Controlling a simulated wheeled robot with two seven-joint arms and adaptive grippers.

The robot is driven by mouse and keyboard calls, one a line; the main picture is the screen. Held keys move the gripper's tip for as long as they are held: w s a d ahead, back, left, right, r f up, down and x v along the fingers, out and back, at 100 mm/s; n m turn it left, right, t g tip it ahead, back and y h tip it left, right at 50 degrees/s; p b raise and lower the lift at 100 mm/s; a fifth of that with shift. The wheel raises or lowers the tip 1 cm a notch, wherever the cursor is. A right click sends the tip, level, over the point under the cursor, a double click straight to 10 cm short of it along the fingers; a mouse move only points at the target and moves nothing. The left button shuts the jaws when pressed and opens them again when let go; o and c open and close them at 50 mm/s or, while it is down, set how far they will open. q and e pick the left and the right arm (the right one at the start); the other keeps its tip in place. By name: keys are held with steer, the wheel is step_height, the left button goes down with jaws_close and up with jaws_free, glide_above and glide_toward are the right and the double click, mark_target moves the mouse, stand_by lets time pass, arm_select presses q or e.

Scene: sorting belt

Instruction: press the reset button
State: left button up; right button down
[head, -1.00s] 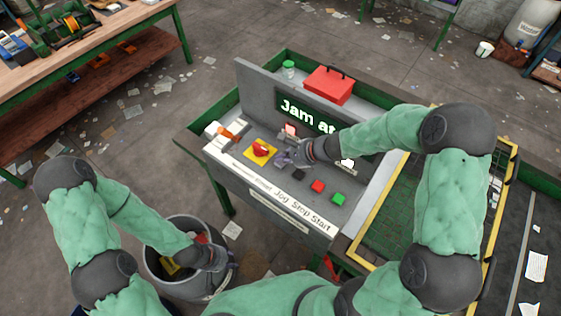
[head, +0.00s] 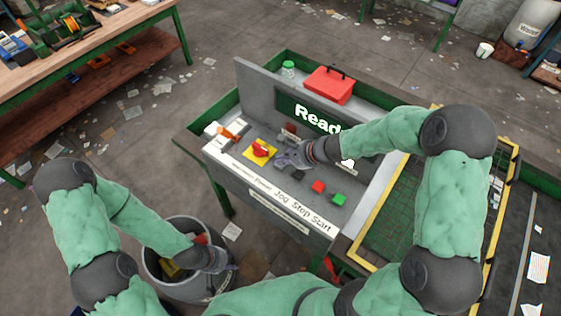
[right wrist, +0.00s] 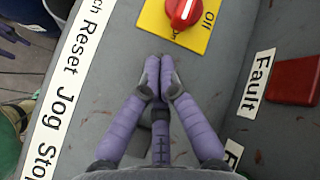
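The control panel (head: 245,180) stands in front of me, its display (head: 315,115) reading "Read…", the rest hidden by my right arm. My right gripper (head: 283,160) is low over the panel, between the red knob and the stop button. In the right wrist view its fingertips (right wrist: 160,72) are together and hold nothing visible. The reset button is hidden beneath the gripper; I cannot tell whether the fingers touch it. The "Reset" label (right wrist: 74,52) shows at left. My left gripper (head: 228,265) hangs at the bin, its fingers too small to judge.
A red knob on a yellow plate (right wrist: 182,10) lies just beyond the fingertips. The fault lamp (right wrist: 293,82) is dark red. Red stop (head: 318,186) and green start (head: 338,199) buttons sit to the right. A bin (head: 170,287) stands below left.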

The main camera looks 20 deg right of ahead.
mark_target(282, 164)
steer(key=shift+r+p, duration=0.65)
steer(key=shift+r, duration=0.2)
steer(key=shift+r+p, duration=2)
steer(key=shift+r, duration=0.55)
steer(key=shift+f, duration=0.1)
